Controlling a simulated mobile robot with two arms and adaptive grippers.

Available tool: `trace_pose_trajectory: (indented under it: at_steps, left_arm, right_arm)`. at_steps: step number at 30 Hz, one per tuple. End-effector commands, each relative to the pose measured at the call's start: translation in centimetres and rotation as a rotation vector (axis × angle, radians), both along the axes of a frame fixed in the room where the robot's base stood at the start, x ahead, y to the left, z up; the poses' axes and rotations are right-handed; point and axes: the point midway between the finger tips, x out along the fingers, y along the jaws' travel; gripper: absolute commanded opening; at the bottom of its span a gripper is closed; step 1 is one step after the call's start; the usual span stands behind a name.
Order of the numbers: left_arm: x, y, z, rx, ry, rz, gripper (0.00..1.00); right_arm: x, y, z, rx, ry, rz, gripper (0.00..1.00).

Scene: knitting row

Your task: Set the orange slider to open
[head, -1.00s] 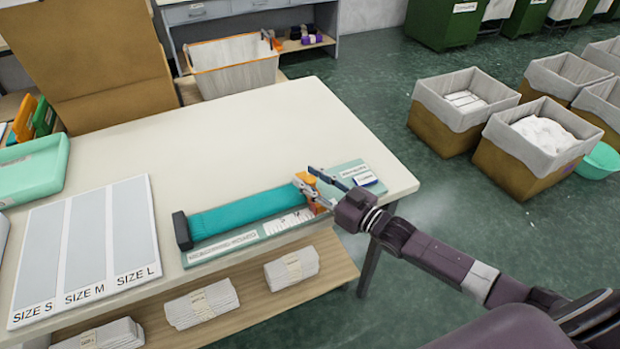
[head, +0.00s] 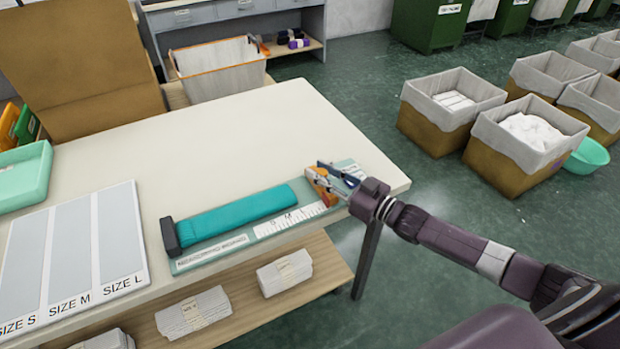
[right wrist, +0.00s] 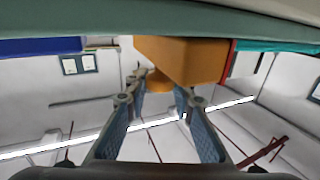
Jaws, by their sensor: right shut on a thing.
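The orange slider (head: 317,184) stands near the right end of the pale green measuring board (head: 210,256) on the table. My right gripper (head: 328,180) is shut on it and partly covers it. The right wrist view shows the orange slider block (right wrist: 180,58) with a small round orange part between the fingers (right wrist: 160,92). A teal folded piece (head: 235,212) lies on the board against a dark end block (head: 170,237). The labels at the board's right end are mostly hidden by my gripper. My left gripper is out of view.
A mat marked SIZE S, M and L (head: 72,255) and a mint tray (head: 24,174) lie to the left on the table (head: 250,130). Pale bundles (head: 285,272) lie on the shelf below. The table behind the board is clear.

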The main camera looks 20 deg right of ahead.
Motion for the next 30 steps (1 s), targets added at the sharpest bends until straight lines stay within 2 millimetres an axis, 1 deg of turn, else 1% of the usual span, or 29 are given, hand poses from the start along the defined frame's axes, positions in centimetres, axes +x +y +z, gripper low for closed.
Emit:
trace_pose_trajectory:
  at_steps: [1,7,8,12,13,23,26,30]
  left_arm:
    - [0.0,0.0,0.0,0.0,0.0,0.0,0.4]
    - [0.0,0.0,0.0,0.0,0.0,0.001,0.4]
    - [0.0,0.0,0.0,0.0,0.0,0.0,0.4]
    - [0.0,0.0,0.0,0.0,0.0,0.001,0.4]
    - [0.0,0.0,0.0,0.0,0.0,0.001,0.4]
    - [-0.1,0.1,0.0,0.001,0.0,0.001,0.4]
    - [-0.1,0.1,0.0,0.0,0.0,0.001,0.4]
    - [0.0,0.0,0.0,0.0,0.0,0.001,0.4]
  right_arm:
    - [0.1,-0.5,0.0,-0.001,0.003,-0.007,0.0]
    - [0.2,-0.5,0.0,-0.002,0.004,-0.009,0.0]
    - [0.2,-0.6,0.0,-0.003,0.003,-0.009,0.24]
    - [0.2,-0.5,0.0,-0.001,0.003,-0.009,0.39]
    - [0.2,-0.5,0.0,-0.001,0.003,-0.008,0.41]
    - [-0.1,-0.5,-0.1,-0.001,0.004,-0.006,0.41]
    - [-0.8,-0.8,-0.2,-0.002,0.006,-0.007,0.41]
    - [-2.5,-1.7,-0.2,-0.002,0.007,-0.006,0.41]
